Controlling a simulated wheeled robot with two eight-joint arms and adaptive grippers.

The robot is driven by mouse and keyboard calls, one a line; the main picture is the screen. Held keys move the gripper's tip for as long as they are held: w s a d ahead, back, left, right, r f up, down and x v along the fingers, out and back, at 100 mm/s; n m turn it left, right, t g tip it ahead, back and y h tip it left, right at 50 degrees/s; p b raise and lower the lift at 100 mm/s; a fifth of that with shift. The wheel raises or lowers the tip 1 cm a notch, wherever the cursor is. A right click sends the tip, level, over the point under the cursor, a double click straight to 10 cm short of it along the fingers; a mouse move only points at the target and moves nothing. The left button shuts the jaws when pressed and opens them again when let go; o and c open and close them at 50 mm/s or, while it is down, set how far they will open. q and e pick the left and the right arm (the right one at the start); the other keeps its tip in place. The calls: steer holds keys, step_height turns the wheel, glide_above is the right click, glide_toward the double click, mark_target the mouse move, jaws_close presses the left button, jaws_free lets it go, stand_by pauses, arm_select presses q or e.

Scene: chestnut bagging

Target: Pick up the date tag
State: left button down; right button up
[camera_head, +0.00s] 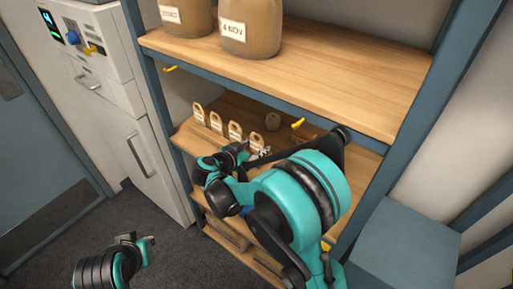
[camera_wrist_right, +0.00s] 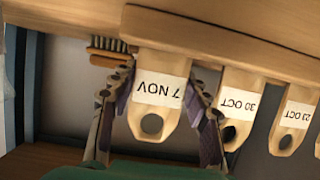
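Several wooden date tags stand in a row on the middle shelf in the head view. The rightmost tag (camera_head: 257,141) is beside my right gripper (camera_head: 262,154). In the right wrist view, which is upside down, the tag reading "7 NOV" (camera_wrist_right: 160,88) has its round hole showing and sits against a wooden block. My right gripper's fingers (camera_wrist_right: 162,98) stand on either side of it, close to its edges; whether they touch is unclear. Tags reading "30 OCT" (camera_wrist_right: 238,103) and "23 OCT" (camera_wrist_right: 296,114) stand beside it. My left gripper (camera_head: 142,247) is low at the left, away from the shelf, its opening unclear.
Jars (camera_head: 250,28) with paper labels stand on the upper shelf (camera_head: 330,85), above my right arm. A small round brown object (camera_head: 273,122) and a yellow hook (camera_head: 298,123) are behind the gripper. A brush-like object (camera_wrist_right: 108,48) is near the "7 NOV" tag.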

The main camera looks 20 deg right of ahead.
stand_by(0.3)
step_height(320, 180, up, 4)
steer(key=shift+p, duration=1)
steer(key=s+d+r+p, duration=0.4)
steer(key=s+d+r, duration=0.3)
steer(key=s+d, duration=0.1)
steer(key=shift+d, duration=0.25)
